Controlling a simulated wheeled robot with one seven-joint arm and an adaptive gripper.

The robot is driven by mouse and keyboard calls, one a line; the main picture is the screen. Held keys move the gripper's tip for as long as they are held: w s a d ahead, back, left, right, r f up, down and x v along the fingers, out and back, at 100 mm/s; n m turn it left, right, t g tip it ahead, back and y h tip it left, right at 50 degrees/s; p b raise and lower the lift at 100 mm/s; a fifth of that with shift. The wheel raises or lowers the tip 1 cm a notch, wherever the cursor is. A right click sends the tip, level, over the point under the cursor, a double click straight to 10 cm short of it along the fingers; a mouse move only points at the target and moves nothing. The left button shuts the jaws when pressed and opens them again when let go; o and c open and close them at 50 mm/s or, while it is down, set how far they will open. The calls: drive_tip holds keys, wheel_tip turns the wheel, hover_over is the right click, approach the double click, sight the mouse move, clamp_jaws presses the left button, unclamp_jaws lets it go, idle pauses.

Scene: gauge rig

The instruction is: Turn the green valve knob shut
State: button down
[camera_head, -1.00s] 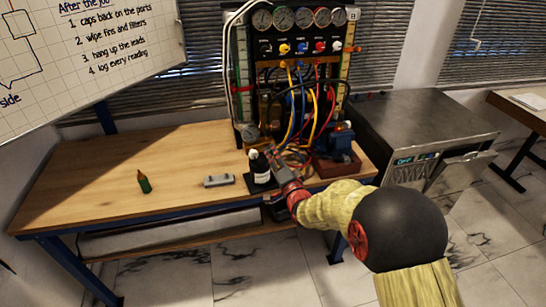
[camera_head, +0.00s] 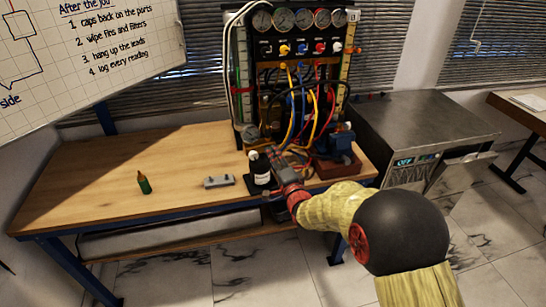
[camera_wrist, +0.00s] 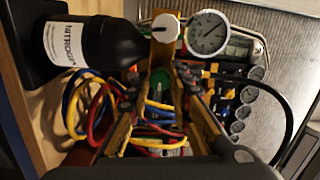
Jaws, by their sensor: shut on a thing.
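The green valve knob (camera_wrist: 159,79) shows in the wrist view between my two fingertips, below a brass plate. My gripper (camera_wrist: 160,88) is shut on it, with one finger on each side; the fingers and leads hide part of the knob. In the head view, my gripper (camera_head: 271,153) reaches over the right part of the bench to the foot of the gauge rig (camera_head: 296,70). The knob cannot be made out there.
A black bottle with a white nitrogen label (camera_wrist: 90,50) stands close beside my gripper. Coloured hoses (camera_head: 303,110) hang around the rig's front. A blue vise (camera_head: 342,140) is to the right. A green bottle (camera_head: 144,184) and grey block (camera_head: 218,182) lie left, with bare bench around.

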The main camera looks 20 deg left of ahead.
drive_tip(key=c, duration=1.6)
unclamp_jaws()
drive_tip(key=v, duration=1.2)
